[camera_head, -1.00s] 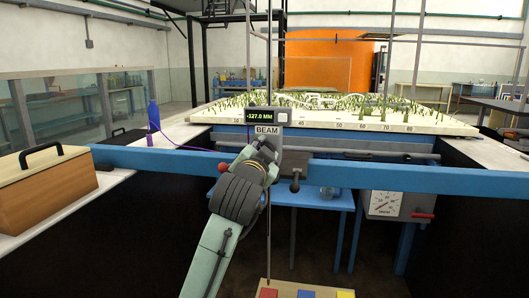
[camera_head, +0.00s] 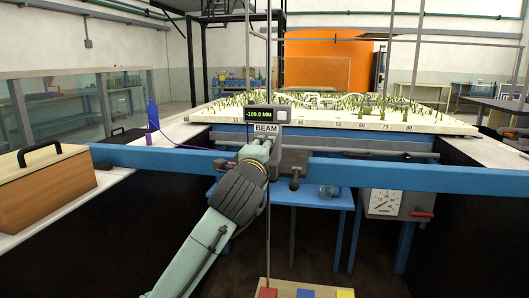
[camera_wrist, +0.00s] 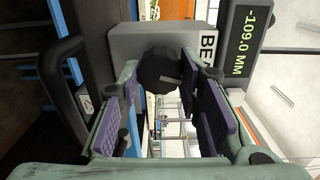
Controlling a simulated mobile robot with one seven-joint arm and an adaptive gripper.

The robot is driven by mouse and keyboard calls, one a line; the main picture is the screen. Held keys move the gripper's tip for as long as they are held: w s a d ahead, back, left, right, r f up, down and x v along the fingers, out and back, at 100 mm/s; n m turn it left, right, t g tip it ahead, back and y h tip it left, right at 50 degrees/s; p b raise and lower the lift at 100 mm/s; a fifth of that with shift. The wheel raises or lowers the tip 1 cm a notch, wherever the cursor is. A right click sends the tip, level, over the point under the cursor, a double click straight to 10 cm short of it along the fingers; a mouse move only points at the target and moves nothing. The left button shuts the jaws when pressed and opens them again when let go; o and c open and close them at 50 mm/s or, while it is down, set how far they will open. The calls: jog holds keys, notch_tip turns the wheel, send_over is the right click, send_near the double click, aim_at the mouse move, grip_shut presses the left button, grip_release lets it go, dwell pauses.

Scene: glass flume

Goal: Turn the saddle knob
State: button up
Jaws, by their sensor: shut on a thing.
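The saddle knob (camera_wrist: 161,68) is a dark ribbed knob on a grey housing in the wrist view. The fingers of my gripper (camera_wrist: 160,78) are on either side of it, closed on it with their purple pads. In the head view my gripper (camera_head: 258,150) is at the grey saddle (camera_head: 272,137) on the blue beam, and the knob is hidden behind it. The saddle carries a BEAM label and a display (camera_head: 266,113); the display (camera_wrist: 248,38) reads -109.0 MM.
The blue beam (camera_head: 400,175) spans the flume. A vertical rod (camera_head: 268,225) hangs below the saddle. A small dark lever (camera_head: 294,171) sits just right of it. A wooden box (camera_head: 45,188) stands at left, and a dial box (camera_head: 383,203) is below the beam at right.

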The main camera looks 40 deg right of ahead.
jog(key=m, duration=0.6)
jog(key=shift+m, duration=0.3)
jog(key=m+p, duration=0.1)
jog(key=m, duration=0.5)
jog(key=shift+f, duration=0.15)
jog(key=o, duration=1.1)
jog(key=shift+o, duration=0.2)
jog(key=shift+a, duration=0.1)
jog(key=v, duration=1.1)
jog(key=shift+s+a, duration=0.3)
